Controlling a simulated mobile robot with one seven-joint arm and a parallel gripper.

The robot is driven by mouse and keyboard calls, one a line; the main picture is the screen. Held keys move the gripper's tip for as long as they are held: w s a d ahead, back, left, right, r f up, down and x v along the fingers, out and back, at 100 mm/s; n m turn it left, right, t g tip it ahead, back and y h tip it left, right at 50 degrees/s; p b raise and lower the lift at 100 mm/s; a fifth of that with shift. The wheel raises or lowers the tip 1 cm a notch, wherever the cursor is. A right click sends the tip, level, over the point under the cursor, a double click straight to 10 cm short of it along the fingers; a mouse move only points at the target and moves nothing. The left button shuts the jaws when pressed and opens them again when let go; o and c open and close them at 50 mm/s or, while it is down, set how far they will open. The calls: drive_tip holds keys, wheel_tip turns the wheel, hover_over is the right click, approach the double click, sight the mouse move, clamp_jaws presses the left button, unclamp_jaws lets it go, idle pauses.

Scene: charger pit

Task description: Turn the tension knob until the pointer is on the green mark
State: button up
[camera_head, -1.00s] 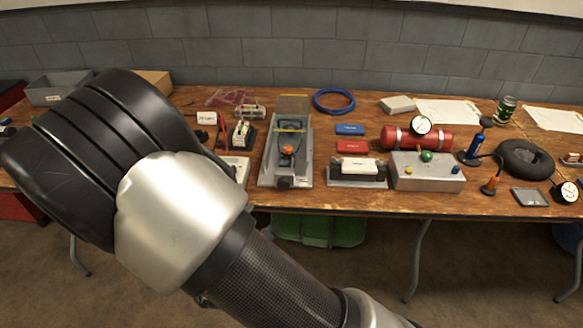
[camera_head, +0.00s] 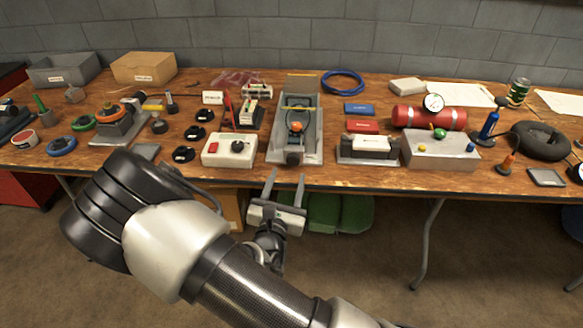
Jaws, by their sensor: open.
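Two dark knobs are in view, and I cannot tell which is the tension knob. One knob (camera_head: 293,158) is on the front end of a long grey machine (camera_head: 314,148), which has an orange part in its middle. The other knob (camera_head: 238,146) is on top of a cream box (camera_head: 218,159) with a red button. No pointer or green mark can be made out at this size. My gripper (camera_head: 286,180) is open and empty. In the picture its fingers point up at the table's front edge, just below the grey machine, apart from both knobs.
The wooden table (camera_head: 385,182) is crowded. A white block on a grey stand (camera_head: 368,147) and a grey box with coloured knobs (camera_head: 440,153) stand right of the machine. Several black discs (camera_head: 195,133) lie left of the cream box. Open floor lies in front of the table.

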sight(292, 161)
drive_tip(key=w, duration=0.4)
drive_tip(key=w+d+b, duration=0.1)
drive_tip(key=w, duration=0.1)
drive_tip(key=shift+w, duration=0.2)
drive_tip(key=shift+c, duration=0.2)
drive_tip(key=c, duration=1)
